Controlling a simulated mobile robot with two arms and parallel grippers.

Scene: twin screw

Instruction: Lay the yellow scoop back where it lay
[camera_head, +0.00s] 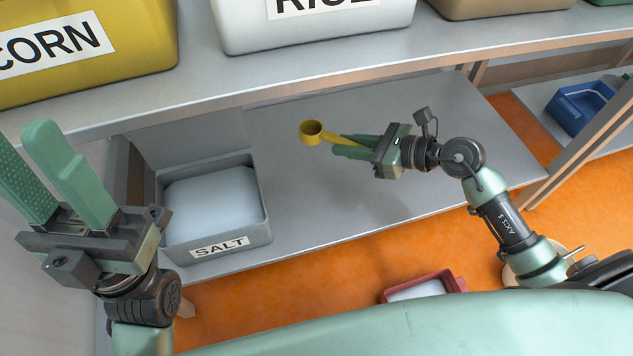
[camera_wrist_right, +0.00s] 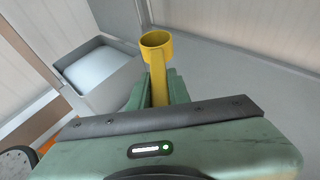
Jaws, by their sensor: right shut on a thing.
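The yellow scoop (camera_head: 311,131) has a round cup and a straight handle. My right gripper (camera_head: 345,146) is shut on its handle, and the cup sticks out beyond the fingertips to the left. In the right wrist view the scoop (camera_wrist_right: 157,45) stands out ahead between the green fingers, cup opening visible. The scoop appears held above the lower grey shelf (camera_head: 330,200); its exact height is hard to tell. My left gripper (camera_head: 62,180) is at the left edge, its two fingers apart with nothing between them.
A grey bin labelled SALT (camera_head: 262,235), filled with white material, stands at the lower shelf's left. The upper shelf (camera_head: 300,75) holds the CORN bin (camera_head: 150,40) and RICE bin (camera_head: 400,20). A red tray (camera_head: 455,283) and blue bin (camera_head: 572,118) are nearby. The lower shelf's middle is clear.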

